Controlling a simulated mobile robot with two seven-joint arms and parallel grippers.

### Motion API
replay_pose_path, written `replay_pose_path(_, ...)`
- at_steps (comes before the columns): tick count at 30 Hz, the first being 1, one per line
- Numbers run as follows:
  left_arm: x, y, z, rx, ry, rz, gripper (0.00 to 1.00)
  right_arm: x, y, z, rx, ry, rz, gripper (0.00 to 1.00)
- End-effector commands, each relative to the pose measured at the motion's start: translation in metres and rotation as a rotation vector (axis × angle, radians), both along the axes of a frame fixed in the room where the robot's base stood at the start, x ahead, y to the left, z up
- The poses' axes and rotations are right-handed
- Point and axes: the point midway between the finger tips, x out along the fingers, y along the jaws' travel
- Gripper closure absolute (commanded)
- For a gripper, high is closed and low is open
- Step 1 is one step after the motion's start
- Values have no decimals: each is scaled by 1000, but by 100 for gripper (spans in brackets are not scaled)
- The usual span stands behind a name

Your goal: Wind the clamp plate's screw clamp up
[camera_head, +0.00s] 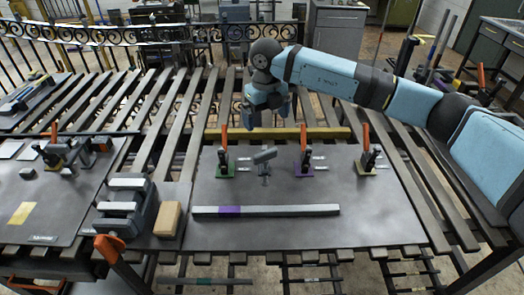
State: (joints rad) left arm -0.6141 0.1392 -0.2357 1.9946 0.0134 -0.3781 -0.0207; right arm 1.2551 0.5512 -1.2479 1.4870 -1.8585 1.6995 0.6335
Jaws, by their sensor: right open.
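A dark grey plate (300,225) lies on the slatted bench in the middle. On it stand three upright orange-handled clamps: one on a green base (223,160), one on a purple base (304,157) and one on a yellow base (367,157). A small grey post-like piece with a slanted head (265,158) stands between the green and purple ones; it may be the screw clamp, but it is too small to tell. My right gripper (262,117) is open, beyond the plate's far edge and above the slats, apart from the clamps. My left gripper is not in view.
A grey bar with a purple band (265,211) lies across the plate. A grey vise (127,206) and a wooden block (168,220) stand at its left. A yellow bar (315,133) lies behind it. Another plate (45,200) with fixtures is further left. An orange-handled lever (110,248) rises at the front.

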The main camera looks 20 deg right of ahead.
Motion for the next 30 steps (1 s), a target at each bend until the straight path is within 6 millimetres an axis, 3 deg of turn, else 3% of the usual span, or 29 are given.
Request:
replay_pose_path(12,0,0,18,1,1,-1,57,-1,1,-82,5,5,1,0)
replay_pose_path(18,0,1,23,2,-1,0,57,-1,2,-114,6,4,3,0)
replay_pose_path(24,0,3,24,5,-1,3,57,-1,1,-128,7,3,2,0)
replay_pose_path(30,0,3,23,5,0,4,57,-1,1,-130,7,2,3,0)
